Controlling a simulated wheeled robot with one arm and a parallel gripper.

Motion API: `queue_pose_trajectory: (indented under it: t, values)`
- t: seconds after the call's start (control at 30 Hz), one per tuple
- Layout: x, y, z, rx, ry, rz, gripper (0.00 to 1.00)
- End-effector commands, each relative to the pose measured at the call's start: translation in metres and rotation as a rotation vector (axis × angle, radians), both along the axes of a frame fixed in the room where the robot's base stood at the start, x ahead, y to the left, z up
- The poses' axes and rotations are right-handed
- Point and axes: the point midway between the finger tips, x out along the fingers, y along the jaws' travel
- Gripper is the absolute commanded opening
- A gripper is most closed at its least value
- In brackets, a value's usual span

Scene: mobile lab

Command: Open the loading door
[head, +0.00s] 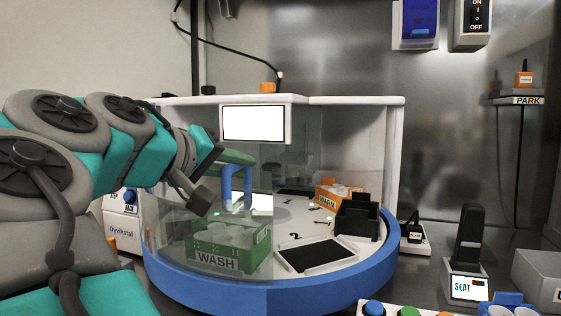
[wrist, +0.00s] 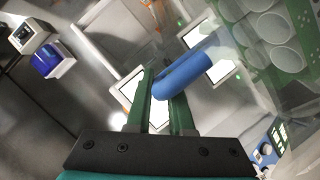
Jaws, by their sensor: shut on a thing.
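The loading door is a clear curved panel (head: 180,240) on the front left of the white machine with the blue base rim. A blue handle (head: 229,188) stands out from the panel. My gripper (head: 226,160) is at the top of this handle, its green fingers on it. In the wrist view the two green fingers (wrist: 160,98) are closed around the blue handle (wrist: 186,76). To the right of the panel the machine's front is open to view. The panel's exact edges are hard to make out.
Behind the panel is a green WASH rack (head: 229,248) with cups. A SEAT device (head: 467,262) and a grey box (head: 540,278) stand at right.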

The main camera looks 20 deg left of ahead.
Motion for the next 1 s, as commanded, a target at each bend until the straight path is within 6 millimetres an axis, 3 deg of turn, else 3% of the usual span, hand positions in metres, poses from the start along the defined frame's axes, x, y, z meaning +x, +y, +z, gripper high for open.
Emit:
queue_pose_trajectory:
  t: [0.43, 0.47, 0.7, 1.0]
  values:
    - [-0.0007, -0.0003, 0.0014, 0.000, -0.003, -0.004, 0.00]
    - [-0.0007, -0.0003, 0.0014, 0.000, -0.003, -0.004, 0.21]
    - [-0.0009, -0.0003, 0.0010, 0.001, -0.001, -0.004, 0.48]
    - [-0.0023, 0.0005, 0.0011, 0.001, -0.002, -0.003, 0.50]
